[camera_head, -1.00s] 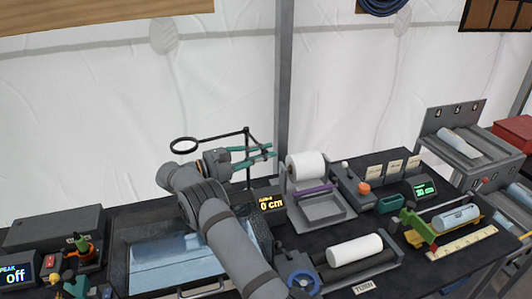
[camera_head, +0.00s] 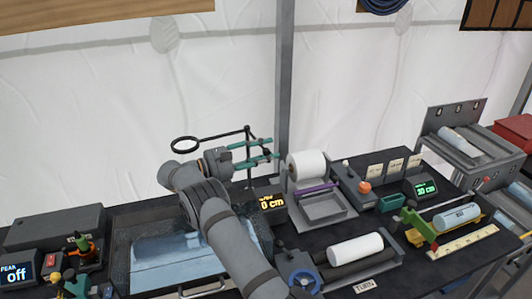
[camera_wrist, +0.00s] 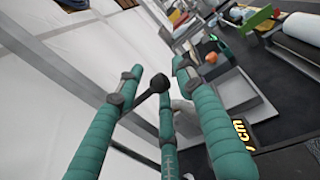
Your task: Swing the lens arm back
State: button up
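The lens arm is a thin black rod with a black ring (camera_head: 186,145) at its left end, on a dark upright post (camera_head: 249,178). The ring points left, above and behind my forearm. My gripper (camera_head: 272,148) has teal fingers reaching right, beside the upper part of the post. In the wrist view a black knob (camera_wrist: 159,83) on a thin rod lies between the fingertips of my gripper (camera_wrist: 155,72), with a visible gap on each side. The fingers stand apart. Whether any finger touches the post is too small to tell.
A lit "0 cm" display (camera_head: 272,202) stands below the post. A white roll on a grey holder (camera_head: 322,208) is close to the right. A white cylinder (camera_head: 355,249) lies on rollers in front. A shallow water tray (camera_head: 150,248) lies left, below my arm. The white tent wall is behind.

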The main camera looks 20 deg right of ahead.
jog(key=shift+a, duration=0.1)
jog(key=s+a, duration=0.1)
jog(key=a, duration=0.6)
jog(key=shift+a, duration=0.15)
